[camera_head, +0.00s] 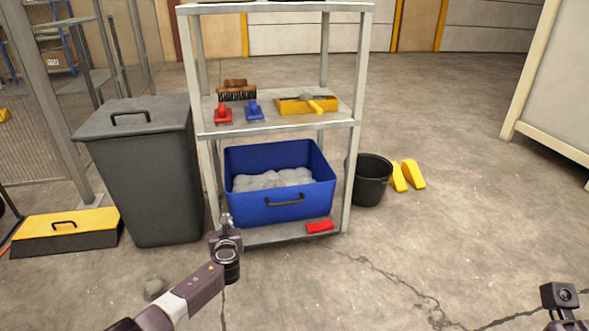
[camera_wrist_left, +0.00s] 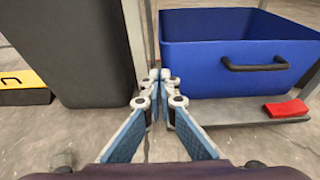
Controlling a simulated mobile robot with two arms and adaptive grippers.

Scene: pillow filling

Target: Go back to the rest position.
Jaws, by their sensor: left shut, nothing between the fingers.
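My left gripper (camera_head: 226,219) is in front of the lower shelf of the rack, near its front left post. In the left wrist view the blue fingers of my left gripper (camera_wrist_left: 160,76) meet at the tips with nothing between them. They are in front of the gap between the grey bin and the blue crate, and I cannot tell whether they touch the post. Part of my right wrist, with its camera, shows at the bottom right of the head view; its fingers cannot be made out.
A blue crate (camera_head: 279,207) of grey-white filling and a red item (camera_head: 320,226) are on the lower shelf. Brushes and trays sit above. A grey lidded bin (camera_head: 150,180) stands left, a black bucket (camera_head: 371,182) right. The floor (camera_head: 460,240) at right is clear.

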